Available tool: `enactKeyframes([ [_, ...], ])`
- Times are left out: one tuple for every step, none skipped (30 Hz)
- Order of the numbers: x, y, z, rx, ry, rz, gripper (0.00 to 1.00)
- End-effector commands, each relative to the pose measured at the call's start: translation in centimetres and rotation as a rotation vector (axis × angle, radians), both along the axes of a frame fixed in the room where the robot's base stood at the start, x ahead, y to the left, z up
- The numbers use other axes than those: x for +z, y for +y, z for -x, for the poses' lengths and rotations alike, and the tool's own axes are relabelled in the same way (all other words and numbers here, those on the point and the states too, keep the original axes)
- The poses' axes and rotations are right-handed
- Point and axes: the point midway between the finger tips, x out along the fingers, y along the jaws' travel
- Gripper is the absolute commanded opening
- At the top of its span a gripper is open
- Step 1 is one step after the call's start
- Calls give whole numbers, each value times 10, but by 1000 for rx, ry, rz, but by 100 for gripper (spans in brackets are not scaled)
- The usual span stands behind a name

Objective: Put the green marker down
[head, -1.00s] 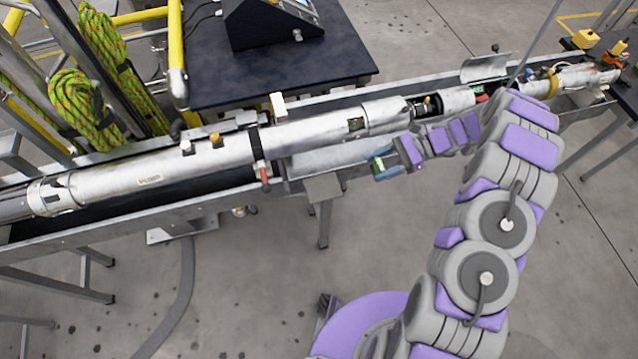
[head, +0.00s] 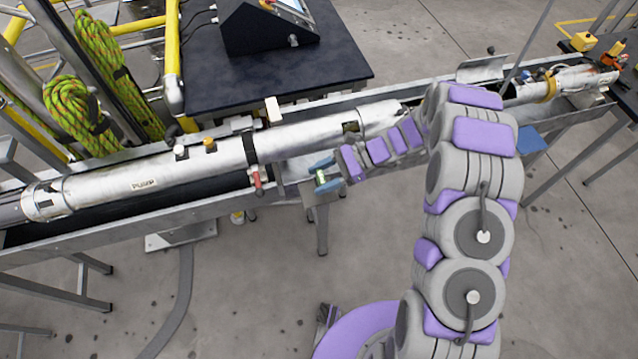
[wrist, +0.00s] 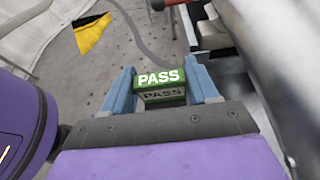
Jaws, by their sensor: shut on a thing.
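The green marker (wrist: 160,82) is a small green block with the word PASS in white. In the wrist view it sits between the two blue fingers of my gripper (wrist: 162,88), which is shut on it. In the head view my gripper (head: 318,177) is in front of the trough's near edge, beside the pump's middle, and only a bit of the green marker (head: 320,177) shows between the fingers. I cannot tell how high it is above the small grey plate below.
A dark table (head: 290,70) with a control box (head: 265,28) stands behind. Open floor (head: 240,290) lies in front.

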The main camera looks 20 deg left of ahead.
Motion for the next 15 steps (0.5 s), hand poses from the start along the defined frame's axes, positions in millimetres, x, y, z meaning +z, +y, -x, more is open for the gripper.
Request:
enactKeyframes([
  [-3, 7, 4, 4, 2, 2, 29],
  [-10, 7, 3, 2, 3, 4, 29],
  [-19, 8, 2, 1, 4, 6, 29],
  [-24, 8, 3, 1, 5, 7, 29],
  [-29, 9, 2, 2, 6, 7, 29],
  [-35, 10, 2, 3, 4, 8, 29],
  [-38, 10, 3, 3, 4, 9, 29],
  [-39, 11, 2, 4, 2, 10, 29],
  [-40, 11, 2, 3, 1, 9, 29],
  [-39, 11, 3, 3, 1, 9, 29],
  [-39, 10, 2, 3, 0, 8, 29],
  [-38, 9, 3, 3, 0, 7, 29],
  [-38, 9, 2, 3, 0, 7, 29],
  [-38, 8, 2, 3, 0, 6, 29],
  [-37, 8, 2, 3, 0, 6, 63],
])
